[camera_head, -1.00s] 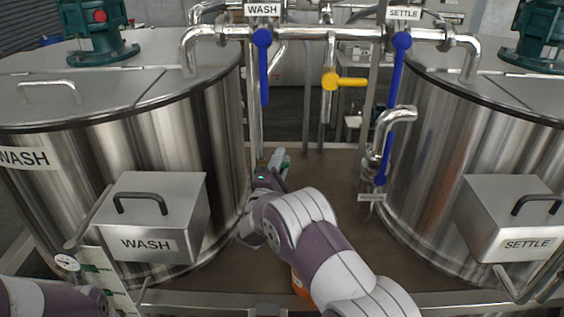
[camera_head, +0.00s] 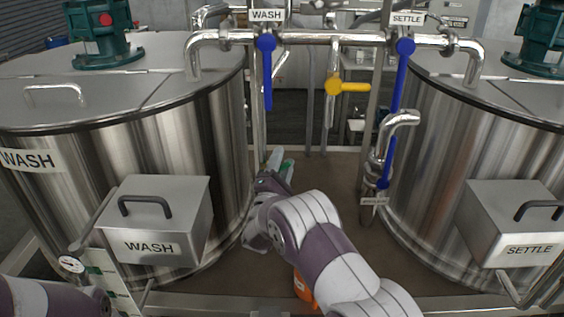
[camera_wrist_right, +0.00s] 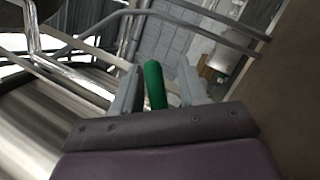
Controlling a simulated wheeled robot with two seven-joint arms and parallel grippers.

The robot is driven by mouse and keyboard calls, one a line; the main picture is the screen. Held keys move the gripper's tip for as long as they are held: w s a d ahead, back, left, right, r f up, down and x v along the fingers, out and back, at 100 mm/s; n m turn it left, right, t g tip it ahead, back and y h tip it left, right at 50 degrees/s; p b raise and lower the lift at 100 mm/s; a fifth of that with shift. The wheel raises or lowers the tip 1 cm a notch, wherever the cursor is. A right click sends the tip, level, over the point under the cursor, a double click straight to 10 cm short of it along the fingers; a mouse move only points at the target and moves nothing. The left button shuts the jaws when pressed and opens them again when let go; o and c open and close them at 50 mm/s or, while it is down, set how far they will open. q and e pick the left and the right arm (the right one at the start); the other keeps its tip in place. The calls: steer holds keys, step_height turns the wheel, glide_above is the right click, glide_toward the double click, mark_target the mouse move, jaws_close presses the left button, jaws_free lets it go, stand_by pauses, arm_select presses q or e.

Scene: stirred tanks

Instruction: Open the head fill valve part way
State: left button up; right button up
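My right gripper (camera_head: 279,167) reaches low between the two tanks, beyond my forearm. In the right wrist view its two grey fingers (camera_wrist_right: 158,88) stand apart. A green bar or handle (camera_wrist_right: 154,84) shows between them, close to the left finger, with a gap to the right one. I cannot tell how deep it lies between them. No label marks a head fill valve. On the pipework hang a blue lever (camera_head: 267,75) under the WASH sign, a long blue lever (camera_head: 401,78) under the SETTLE sign and a yellow lever (camera_head: 349,87). My left gripper is out of view.
The WASH tank (camera_head: 205,130) stands left and the SETTLE tank (camera_head: 440,140) right, each with a box in front. A bent steel pipe (camera_head: 384,142) and another blue handle (camera_head: 386,175) are right of my gripper. An orange object (camera_head: 304,288) lies partly behind my forearm.

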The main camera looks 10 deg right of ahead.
steer(key=b+v, duration=0.4)
steer(key=v, duration=0.8)
steer(key=shift+s+a, duration=0.15)
steer(key=shift+s, duration=0.1)
